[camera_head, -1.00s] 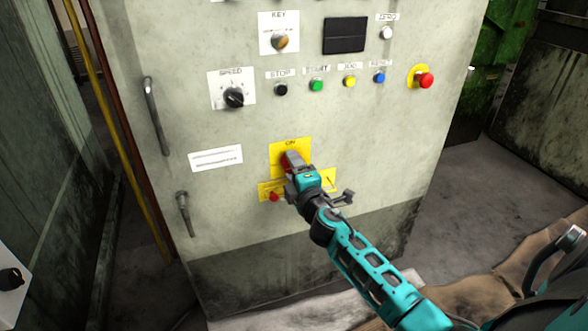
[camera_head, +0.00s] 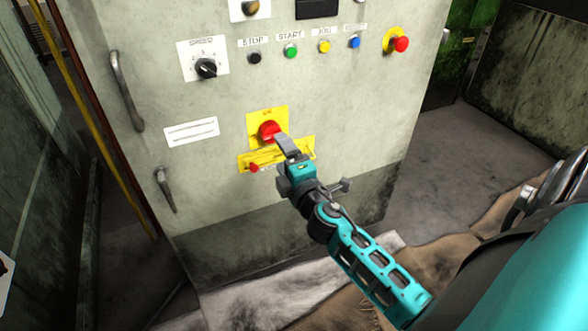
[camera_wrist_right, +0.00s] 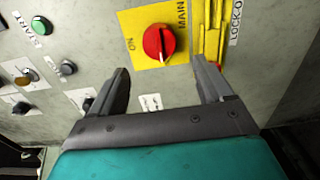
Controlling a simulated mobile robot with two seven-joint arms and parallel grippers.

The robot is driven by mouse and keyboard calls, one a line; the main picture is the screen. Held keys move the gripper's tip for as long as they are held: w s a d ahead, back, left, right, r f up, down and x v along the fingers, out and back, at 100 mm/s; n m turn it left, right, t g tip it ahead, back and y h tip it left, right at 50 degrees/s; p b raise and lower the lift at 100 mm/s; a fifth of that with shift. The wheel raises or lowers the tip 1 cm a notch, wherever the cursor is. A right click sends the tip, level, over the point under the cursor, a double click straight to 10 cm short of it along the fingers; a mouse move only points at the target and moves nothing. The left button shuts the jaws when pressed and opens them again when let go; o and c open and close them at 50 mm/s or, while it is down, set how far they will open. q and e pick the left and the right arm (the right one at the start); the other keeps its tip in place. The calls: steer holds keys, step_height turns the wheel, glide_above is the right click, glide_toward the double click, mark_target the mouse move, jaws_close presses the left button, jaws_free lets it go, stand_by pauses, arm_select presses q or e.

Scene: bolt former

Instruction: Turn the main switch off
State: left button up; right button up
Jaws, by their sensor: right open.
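The main switch (camera_head: 270,131) is a red rotary knob on a yellow plate on the front of the grey cabinet. It also shows in the right wrist view (camera_wrist_right: 159,42), where the plate carries the words "MAIN" and "ON". My right gripper (camera_head: 287,145) is at the knob's lower right in the head view. In the right wrist view the right gripper (camera_wrist_right: 160,75) is open and empty, its two fingers apart and the knob showing beyond the gap between them. I see no finger touching the knob. The knob's exact setting is hard to read. My left gripper is not in view.
A yellow lock-off strip (camera_head: 262,157) with a small red part (camera_head: 254,168) sits just below the switch. Above are the speed dial (camera_head: 206,68), several push buttons and a red emergency stop (camera_head: 401,44). Door handles (camera_head: 126,90) stick out at left.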

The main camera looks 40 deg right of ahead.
steer(key=v, duration=0.5)
steer(key=shift+s+a, duration=0.1)
steer(key=shift+s, duration=0.1)
stand_by(0.3)
